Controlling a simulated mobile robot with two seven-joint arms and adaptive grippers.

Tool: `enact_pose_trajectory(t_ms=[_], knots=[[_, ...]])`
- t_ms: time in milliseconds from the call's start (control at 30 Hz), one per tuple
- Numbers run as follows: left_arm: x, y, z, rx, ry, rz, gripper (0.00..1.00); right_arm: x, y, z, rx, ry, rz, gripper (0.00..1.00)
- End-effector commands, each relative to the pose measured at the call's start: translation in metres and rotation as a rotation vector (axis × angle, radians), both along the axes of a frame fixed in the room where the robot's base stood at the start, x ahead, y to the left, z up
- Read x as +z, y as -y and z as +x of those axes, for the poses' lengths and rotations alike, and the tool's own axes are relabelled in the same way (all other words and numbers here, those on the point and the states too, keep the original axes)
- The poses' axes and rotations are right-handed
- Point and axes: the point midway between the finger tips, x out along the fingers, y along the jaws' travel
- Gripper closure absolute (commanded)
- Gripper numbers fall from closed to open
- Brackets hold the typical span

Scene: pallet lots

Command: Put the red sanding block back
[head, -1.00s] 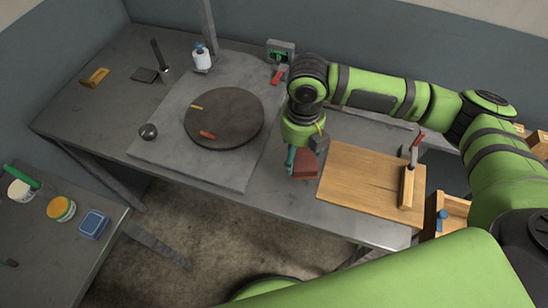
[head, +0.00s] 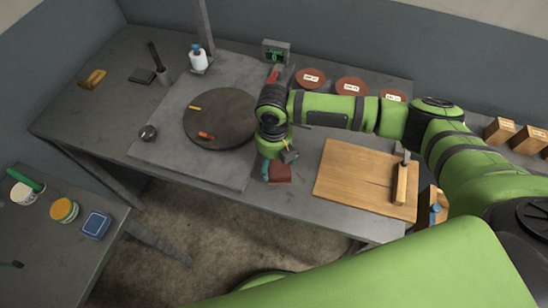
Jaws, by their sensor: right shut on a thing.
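The red sanding block (head: 280,174) is below my right gripper (head: 278,161), near the front edge of the long grey table, between the grey slab and the wooden board. My right gripper points down and is shut on the block; the arm's wrist partly hides the fingers. I cannot tell whether the block touches the table. My left gripper is not in view.
A dark round plate (head: 221,119) lies on the grey slab (head: 180,155). Right of the gripper is a wooden board (head: 350,180) with a clamped strip (head: 400,184). Labelled brown discs (head: 311,79) lie at the back. A side table (head: 60,260) holds jars.

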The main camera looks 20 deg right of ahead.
Motion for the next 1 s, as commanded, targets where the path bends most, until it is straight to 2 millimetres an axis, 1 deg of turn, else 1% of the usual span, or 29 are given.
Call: enact_pose_trajectory(t_ms=[67, 100, 133, 467, 567, 600, 667, 767, 1000], knots=[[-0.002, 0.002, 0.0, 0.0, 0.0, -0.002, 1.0, -0.003, 0.0, 0.0, -0.001, 0.0, 0.0, 0.44], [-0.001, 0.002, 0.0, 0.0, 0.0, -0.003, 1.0, -0.002, 0.0, 0.0, 0.0, 0.0, 0.0, 0.02], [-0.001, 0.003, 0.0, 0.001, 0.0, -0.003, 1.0, -0.002, 0.0, 0.0, 0.0, 0.0, 0.0, 0.0], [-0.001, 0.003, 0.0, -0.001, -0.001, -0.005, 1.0, -0.002, 0.0, 0.0, -0.001, 0.0, 0.0, 0.0], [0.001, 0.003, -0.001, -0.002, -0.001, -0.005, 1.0, 0.003, 0.0, 0.0, 0.0, 0.001, 0.0, 0.0], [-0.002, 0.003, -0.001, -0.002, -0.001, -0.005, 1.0, 0.005, 0.0, 0.001, -0.001, 0.002, 0.001, 0.0], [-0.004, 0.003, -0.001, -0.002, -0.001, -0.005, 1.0, 0.013, 0.0, 0.002, -0.001, 0.004, 0.001, 0.0], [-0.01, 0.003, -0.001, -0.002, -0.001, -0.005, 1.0, 0.032, 0.0, 0.002, 0.0, 0.006, 0.002, 0.0], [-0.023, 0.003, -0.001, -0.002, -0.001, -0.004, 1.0, 0.084, 0.0, 0.002, -0.001, 0.005, 0.002, 0.0]])
